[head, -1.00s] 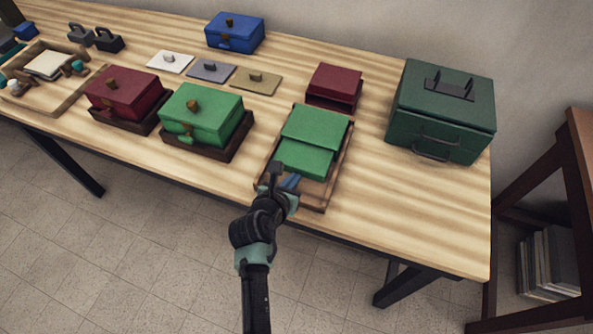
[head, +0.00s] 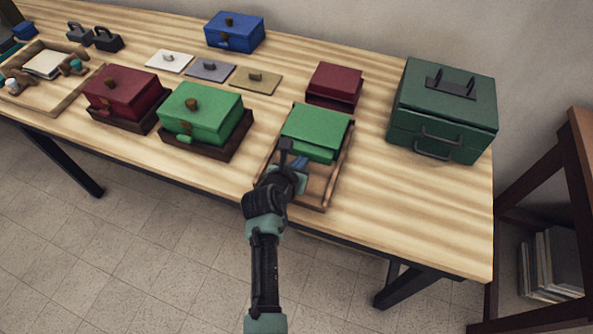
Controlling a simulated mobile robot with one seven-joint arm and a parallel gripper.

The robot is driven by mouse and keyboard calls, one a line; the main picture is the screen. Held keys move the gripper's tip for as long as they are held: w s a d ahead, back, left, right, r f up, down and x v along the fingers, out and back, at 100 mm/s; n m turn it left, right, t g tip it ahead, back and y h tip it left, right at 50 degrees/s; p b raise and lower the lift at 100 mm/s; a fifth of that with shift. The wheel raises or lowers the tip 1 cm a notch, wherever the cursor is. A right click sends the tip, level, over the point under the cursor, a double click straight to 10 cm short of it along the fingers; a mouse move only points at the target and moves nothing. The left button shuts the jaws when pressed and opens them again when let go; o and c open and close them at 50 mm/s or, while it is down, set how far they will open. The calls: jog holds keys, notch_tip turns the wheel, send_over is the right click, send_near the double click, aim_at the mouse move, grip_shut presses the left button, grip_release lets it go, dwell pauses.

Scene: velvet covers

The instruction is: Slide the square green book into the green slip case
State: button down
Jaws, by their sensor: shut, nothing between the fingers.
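The green slip case (head: 316,127) lies in a wooden tray (head: 312,195) at the right front of the table. The square green book (head: 318,155) shows only as a narrow green edge at the front of the case; the rest of it is inside, hidden by the case. My gripper (head: 292,160) is shut and empty, in the tray right in front of the book's near edge. I cannot tell whether the fingertips touch the book.
A dark red case (head: 334,86) stands behind the tray. A large dark green box (head: 443,110) with handles is to its right. A bright green box (head: 201,112) and a red box (head: 123,94) stand to the left. The table's right front is clear.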

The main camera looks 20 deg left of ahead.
jog(key=shift+w+b, duration=0.3)
jog(key=shift+w, duration=0.8)
jog(key=shift+s+r+p, duration=0.35)
jog(key=shift+s+p, duration=0.05)
jog(key=shift+p, duration=0.35)
jog(key=p+v, duration=0.4)
jog(key=shift+s+f, duration=0.2)
jog(key=shift+f, duration=0.05)
jog(key=p+v, duration=0.4)
jog(key=shift+s+f, duration=0.25)
jog(key=shift+f, duration=0.15)
jog(key=shift+s, duration=0.35)
